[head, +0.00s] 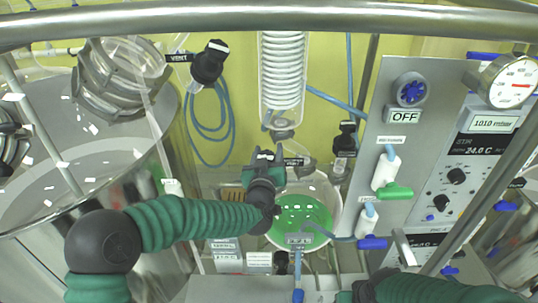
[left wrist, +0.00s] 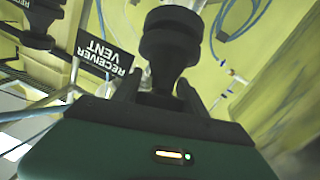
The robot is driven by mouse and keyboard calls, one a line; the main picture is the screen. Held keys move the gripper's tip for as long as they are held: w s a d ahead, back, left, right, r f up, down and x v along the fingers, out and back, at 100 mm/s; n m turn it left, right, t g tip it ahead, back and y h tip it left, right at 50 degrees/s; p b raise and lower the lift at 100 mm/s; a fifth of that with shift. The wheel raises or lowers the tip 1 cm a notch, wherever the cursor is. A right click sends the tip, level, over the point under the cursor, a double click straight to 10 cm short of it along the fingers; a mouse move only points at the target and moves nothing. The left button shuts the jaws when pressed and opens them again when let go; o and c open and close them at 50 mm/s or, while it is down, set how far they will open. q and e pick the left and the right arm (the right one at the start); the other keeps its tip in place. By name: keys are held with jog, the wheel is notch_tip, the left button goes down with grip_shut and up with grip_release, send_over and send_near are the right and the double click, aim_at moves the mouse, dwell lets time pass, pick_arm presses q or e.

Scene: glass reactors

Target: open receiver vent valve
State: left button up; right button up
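The receiver vent valve is a black knob (left wrist: 172,40) with a narrower neck, beside a black label reading RECEIVER VENT (left wrist: 103,55) in the left wrist view. In the head view its label (head: 293,162) shows just right of my left gripper (head: 265,157), which mostly hides the knob. My left gripper's two dark fingers (left wrist: 158,90) stand apart, one on each side of the neck. Whether they press on it is unclear. My right arm shows at the bottom edge of the head view; its gripper (head: 348,293) is only partly visible and its fingers are not distinguishable.
Another black valve labelled VENT (head: 208,65) is at upper left. A coiled glass condenser (head: 283,75) hangs above a round vessel with green liquid (head: 300,212). A grey control panel (head: 395,130) stands right. A large glass reactor (head: 70,160) fills the left. A metal rail (head: 270,17) crosses the top.

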pick_arm(q)
jog(key=o, duration=0.3)
jog(key=shift+f, duration=0.2)
jog(key=shift+s, duration=0.15)
jog(key=shift+s+f, duration=0.15)
jog(key=shift+s, duration=0.2)
jog(key=s+a+b, duration=0.1)
jog(key=s+b, duration=0.3)
jog(key=s, duration=1.1)
jog(key=shift+s+a+r, duration=0.35)
